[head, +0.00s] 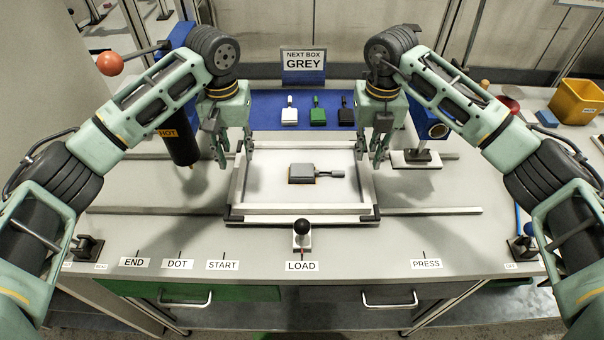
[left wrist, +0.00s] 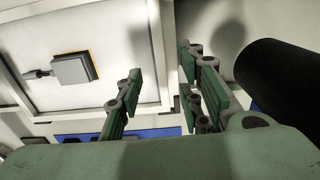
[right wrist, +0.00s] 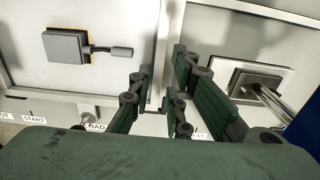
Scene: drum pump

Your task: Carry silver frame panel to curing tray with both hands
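The silver frame panel (head: 265,204) is a white panel in a pale metal frame, lying flat mid-table in the head view. A grey block with a handle (head: 303,173) lies on it. My left gripper (head: 233,158) is over the frame's left side, open. In the left wrist view, its fingers (left wrist: 160,98) stand apart either side of the frame's rail (left wrist: 160,40). My right gripper (head: 378,158) is over the right side, open. In the right wrist view, its fingers (right wrist: 160,95) likewise stand apart around the rail. I cannot make out which thing is the curing tray.
White, green and black handled blocks sit on a blue mat (head: 265,112) behind the frame, below a NEXT BOX GREY sign (head: 303,62). A black HOT cylinder (head: 180,140) is at left. A black-knobbed lever (head: 302,230) stands in front. A yellow bin (head: 577,102) is at right.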

